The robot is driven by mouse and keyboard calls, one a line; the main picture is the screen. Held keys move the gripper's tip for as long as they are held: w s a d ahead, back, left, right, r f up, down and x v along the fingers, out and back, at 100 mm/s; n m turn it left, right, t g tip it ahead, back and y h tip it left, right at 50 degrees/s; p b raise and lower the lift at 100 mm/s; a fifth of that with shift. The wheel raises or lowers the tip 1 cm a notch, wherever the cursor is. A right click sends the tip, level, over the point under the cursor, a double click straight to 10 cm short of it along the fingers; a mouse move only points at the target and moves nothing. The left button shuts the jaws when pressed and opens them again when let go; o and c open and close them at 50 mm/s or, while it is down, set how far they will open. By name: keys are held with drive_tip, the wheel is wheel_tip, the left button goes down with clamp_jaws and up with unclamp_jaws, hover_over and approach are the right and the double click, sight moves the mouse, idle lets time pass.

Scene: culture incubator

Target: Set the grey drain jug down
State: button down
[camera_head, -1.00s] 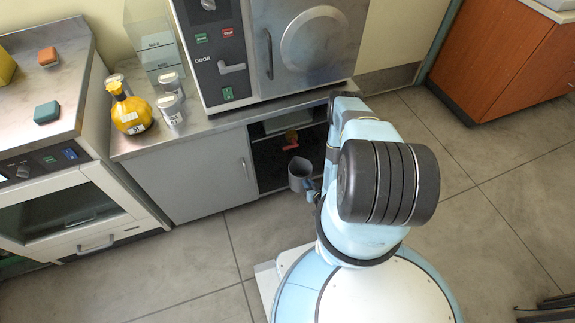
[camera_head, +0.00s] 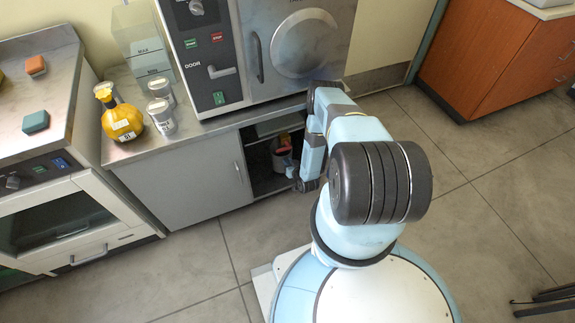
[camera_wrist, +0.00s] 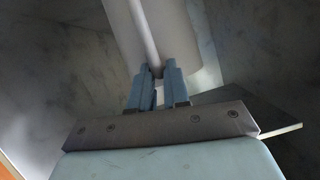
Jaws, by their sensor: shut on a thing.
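The grey drain jug (camera_head: 278,162) is at the open bay under the autoclave, below or beside a small red tap (camera_head: 284,150). In the wrist view the jug (camera_wrist: 190,35) is a pale grey wall with a vertical handle, running out of the top of the picture. My gripper (camera_wrist: 158,75) is shut on the jug's handle. In the head view my gripper (camera_head: 292,172) is at the bay's mouth, partly hidden by my arm. Whether the jug's base touches the bay floor is not visible.
The autoclave (camera_head: 225,60) stands on a steel counter (camera_head: 190,138) above the bay. A closed grey cupboard door (camera_head: 185,180) borders the bay on the left.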

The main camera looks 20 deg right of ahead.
drive_tip(key=shift+w, duration=0.25)
drive_tip(key=shift+w+a+f, duration=0.1)
drive_tip(key=shift+w+f, duration=0.15)
drive_tip(key=shift+f, duration=0.3)
drive_tip(key=shift+w+f, duration=0.2)
drive_tip(key=shift+f, duration=1)
drive_tip(key=c, duration=1.1)
unclamp_jaws()
drive_tip(key=v, duration=1.2)
